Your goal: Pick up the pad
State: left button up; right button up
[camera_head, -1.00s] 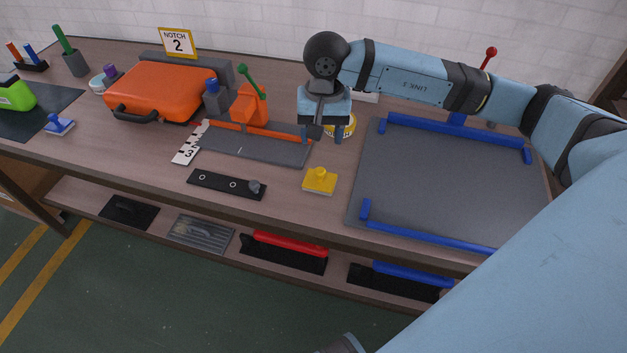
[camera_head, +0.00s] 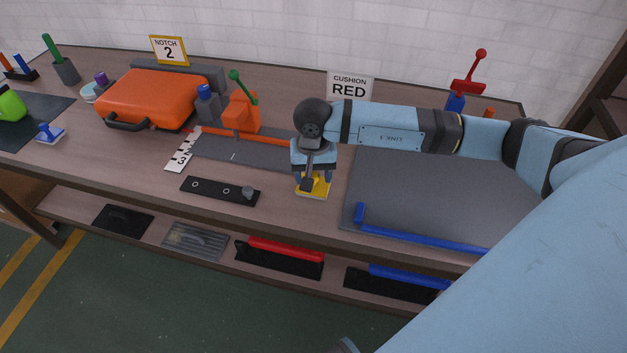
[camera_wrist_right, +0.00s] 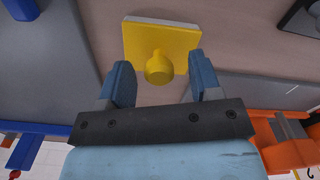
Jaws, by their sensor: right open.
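A yellow pad (camera_head: 318,191) with a white underside and a round knob lies on the bench, left of the grey panel with blue rails. In the right wrist view the pad (camera_wrist_right: 150,35) is ahead of the jaws, its knob (camera_wrist_right: 158,68) lying between the two fingertips. My right gripper (camera_head: 312,183) is over the pad and hides part of it in the head view. Its blue fingers (camera_wrist_right: 162,78) stand apart on both sides of the knob, with gaps showing. A second pad, blue with a white base (camera_head: 50,134), lies far left. My left gripper is not in view.
A black strip (camera_head: 220,191) with a grey knob lies left of the pad. Behind it are a grey plate with an orange rail (camera_head: 240,151) and an orange case (camera_head: 160,98). The grey panel (camera_head: 430,195) is to the right.

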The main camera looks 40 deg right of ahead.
aim_at(314, 174)
jog(key=shift+f, duration=0.7)
jog(key=shift+c, duration=0.5)
jog(key=c, duration=0.9)
jog(key=shift+r, duration=0.1)
notch_tip(314, 174, up, 20)
jog(key=shift+f, duration=0.1)
